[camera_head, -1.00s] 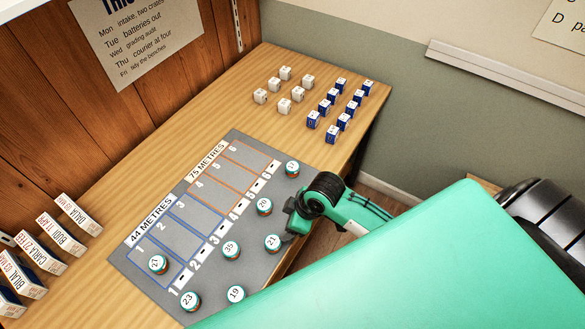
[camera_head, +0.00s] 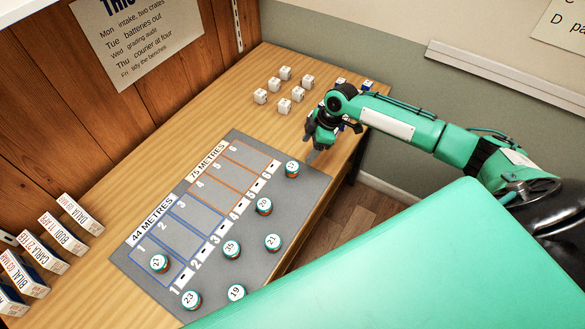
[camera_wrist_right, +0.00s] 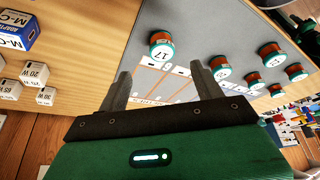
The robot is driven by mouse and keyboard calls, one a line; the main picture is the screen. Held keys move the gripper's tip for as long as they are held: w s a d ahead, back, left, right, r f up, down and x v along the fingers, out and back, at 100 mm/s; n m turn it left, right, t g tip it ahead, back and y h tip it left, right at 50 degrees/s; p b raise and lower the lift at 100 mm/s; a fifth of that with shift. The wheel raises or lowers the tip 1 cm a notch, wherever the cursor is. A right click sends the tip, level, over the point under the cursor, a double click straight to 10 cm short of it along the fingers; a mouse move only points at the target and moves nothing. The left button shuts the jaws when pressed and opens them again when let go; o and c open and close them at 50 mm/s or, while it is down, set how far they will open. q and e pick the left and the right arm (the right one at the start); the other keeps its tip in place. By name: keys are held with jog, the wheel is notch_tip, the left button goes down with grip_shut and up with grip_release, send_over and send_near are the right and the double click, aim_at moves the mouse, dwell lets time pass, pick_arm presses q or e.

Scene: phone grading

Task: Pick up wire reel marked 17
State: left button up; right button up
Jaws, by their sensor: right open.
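The wire reel marked 17 (camera_head: 292,169) stands upright near the far right corner of the grey mat (camera_head: 318,185). In the right wrist view, this reel (camera_wrist_right: 161,45) has a white top marked 17, with orange and green sides, and sits beyond the fingertips, roughly between them. My right gripper (camera_head: 314,147) is above the far end of the mat, just beyond and right of reel 17, apart from it. In the right wrist view its jaws (camera_wrist_right: 160,70) are open and empty. My left gripper is not in view.
Other reels stand on the mat, including reel 20 (camera_head: 264,206), reel 21 (camera_head: 273,242) and reel 35 (camera_head: 232,249). White boxes (camera_head: 285,73) and blue boxes (camera_head: 367,87) stand at the far end of the table, the blue ones partly hidden by my right arm. Labelled boxes (camera_head: 79,213) line the left.

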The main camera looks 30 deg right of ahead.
aim_at(293, 166)
jog(key=p+x, duration=0.1)
jog(key=x, duration=0.5)
jog(key=shift+a, duration=0.1)
jog(key=shift+w+a+f+p, duration=0.1)
jog(key=shift+a+f+p, duration=0.05)
jog(key=shift+p, duration=0.15)
jog(key=p+x, duration=0.1)
jog(key=x, duration=0.1)
jog(key=p+x, duration=0.1)
jog(key=x, duration=0.1)
jog(key=shift+a, duration=0.25)
jog(key=shift+w+a+f, duration=0.1)
jog(key=shift+f, duration=0.2)
jog(key=c, duration=1.1)
jog(key=shift+o, duration=0.2)
